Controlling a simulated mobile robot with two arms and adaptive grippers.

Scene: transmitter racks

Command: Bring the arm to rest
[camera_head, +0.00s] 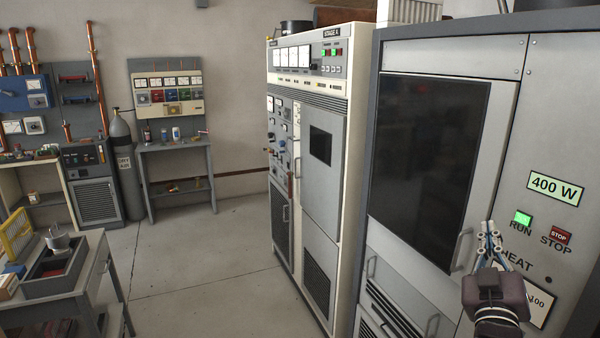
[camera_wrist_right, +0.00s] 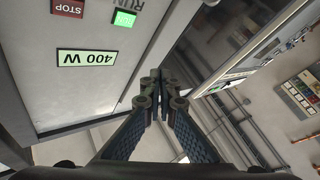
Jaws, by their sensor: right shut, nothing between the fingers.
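My right gripper (camera_head: 490,238) is at the lower right of the head view, in front of the grey transmitter cabinet (camera_head: 505,75). It is shut and empty, its fingertips close below and left of the lit green RUN button (camera_head: 522,217). Whether it touches the cabinet I cannot tell. In the right wrist view the fingers (camera_wrist_right: 161,85) meet at their tips with nothing between them. The red STOP button (camera_head: 561,236) sits right of RUN. Both buttons and the 400 W label (camera_wrist_right: 87,58) also show in the wrist view, upside down. My left gripper is not in view.
A second rack cabinet (camera_head: 320,185) stands left of the grey one. A cart (camera_head: 60,305) with a tray is at the lower left. A gas cylinder (camera_head: 124,165) and a small bench (camera_head: 175,147) stand by the back wall. The floor (camera_head: 200,265) between is clear.

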